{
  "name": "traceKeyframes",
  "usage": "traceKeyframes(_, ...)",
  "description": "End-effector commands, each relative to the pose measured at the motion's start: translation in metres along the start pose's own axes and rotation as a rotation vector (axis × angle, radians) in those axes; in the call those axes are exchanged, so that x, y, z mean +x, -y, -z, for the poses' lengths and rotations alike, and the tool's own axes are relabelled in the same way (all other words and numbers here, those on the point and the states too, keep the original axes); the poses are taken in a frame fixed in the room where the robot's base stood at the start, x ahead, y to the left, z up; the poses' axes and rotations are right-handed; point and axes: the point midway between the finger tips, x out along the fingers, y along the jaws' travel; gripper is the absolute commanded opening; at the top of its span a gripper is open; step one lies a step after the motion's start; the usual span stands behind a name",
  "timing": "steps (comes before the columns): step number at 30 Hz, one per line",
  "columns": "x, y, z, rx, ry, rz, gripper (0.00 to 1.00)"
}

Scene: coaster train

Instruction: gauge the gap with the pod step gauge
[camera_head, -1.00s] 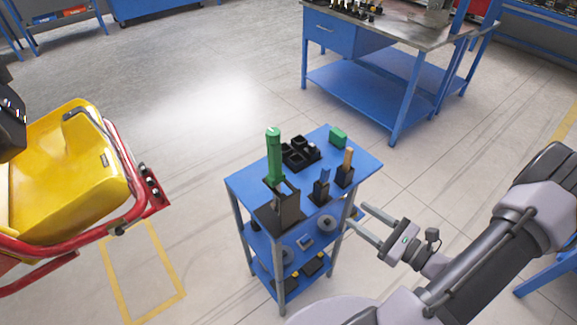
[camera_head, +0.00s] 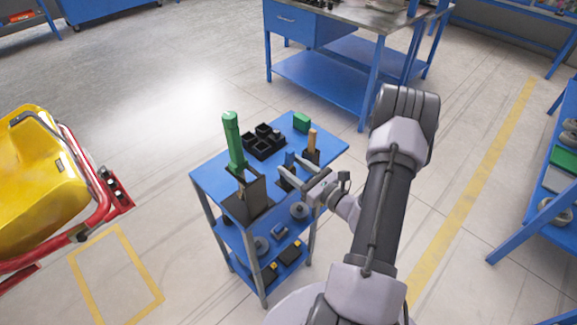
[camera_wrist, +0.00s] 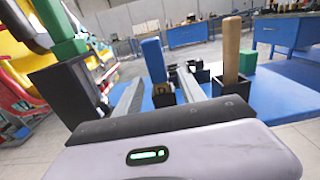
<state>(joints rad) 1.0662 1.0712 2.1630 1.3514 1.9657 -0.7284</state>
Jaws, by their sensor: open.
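My gripper (camera_head: 291,166) is open at the cart's right side. In the wrist view, a blue upright handle (camera_wrist: 154,60) stands in a black holder (camera_wrist: 163,96), ahead and between my open fingers; contact is not visible. The head view shows the same blue handle (camera_head: 289,158) just at the fingertips. A tall green handle (camera_head: 232,138) rises from a larger black stand (camera_head: 254,197) to the left. A wooden handle (camera_head: 312,140) stands in a black holder to the right. I cannot tell which is the pod step gauge. The yellow coaster pod (camera_head: 40,165) with red rails is far left.
The blue cart top (camera_head: 212,178) also holds a black compartment tray (camera_head: 262,143) and a green block (camera_head: 301,122). Lower shelves carry discs and small boxes. A blue workbench (camera_head: 325,75) stands behind. Open floor lies between the cart and the pod.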

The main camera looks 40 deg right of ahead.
Motion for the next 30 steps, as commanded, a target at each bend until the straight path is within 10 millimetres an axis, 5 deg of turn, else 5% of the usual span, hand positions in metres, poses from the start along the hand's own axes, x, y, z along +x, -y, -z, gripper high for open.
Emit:
traceKeyframes(7, 0.004, 0.000, -0.001, 0.001, 0.000, 0.001, 0.47)
traceKeyframes(15, 0.004, 0.000, -0.001, 0.001, 0.000, 0.001, 0.00)
traceKeyframes(25, 0.004, 0.000, -0.004, 0.000, 0.000, 0.001, 0.00)
traceKeyframes(30, 0.004, 0.000, -0.045, -0.003, 0.001, 0.000, 0.00)
